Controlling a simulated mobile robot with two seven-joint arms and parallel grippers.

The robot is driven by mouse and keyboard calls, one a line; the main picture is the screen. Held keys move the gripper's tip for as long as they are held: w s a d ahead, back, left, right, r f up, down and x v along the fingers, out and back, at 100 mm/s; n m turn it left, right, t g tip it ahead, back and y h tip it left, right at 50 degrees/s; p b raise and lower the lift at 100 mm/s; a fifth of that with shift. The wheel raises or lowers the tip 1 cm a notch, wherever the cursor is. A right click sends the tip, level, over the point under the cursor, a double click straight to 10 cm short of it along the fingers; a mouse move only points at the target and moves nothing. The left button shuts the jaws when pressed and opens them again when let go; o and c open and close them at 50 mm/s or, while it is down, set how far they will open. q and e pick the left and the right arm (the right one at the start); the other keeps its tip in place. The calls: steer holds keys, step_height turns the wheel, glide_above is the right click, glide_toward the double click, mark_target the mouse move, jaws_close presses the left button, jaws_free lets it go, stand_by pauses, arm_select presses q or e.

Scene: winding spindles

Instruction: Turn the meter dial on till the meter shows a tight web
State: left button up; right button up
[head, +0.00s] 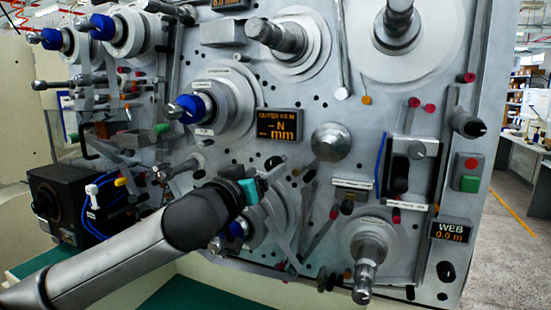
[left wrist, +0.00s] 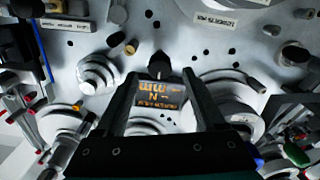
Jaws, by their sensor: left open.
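The meter (head: 278,125) is a dark display with orange "OUTER FILM", "N" and "mm" lines; dashes show where figures would stand. It appears upside down between my fingers in the left wrist view (left wrist: 160,95). A small dark dial (left wrist: 160,73) sits beside the meter, between the fingertips in that view; whether they touch it I cannot tell. In the head view the dial is not clearly distinguishable near the fingers. My left gripper (head: 272,169) is open just below the meter, and its fingers show in the left wrist view (left wrist: 160,76). My right gripper is not in view.
A "WEB 0.0 m" display (head: 450,231) and a red and green switch (head: 470,172) are at the right.

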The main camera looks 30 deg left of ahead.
mark_target(271, 167)
arm_select(q)
steer(key=shift+w+a+p, duration=0.2)
steer(key=shift+w+p, duration=0.45)
steer(key=shift+w, duration=2.7)
jaws_close()
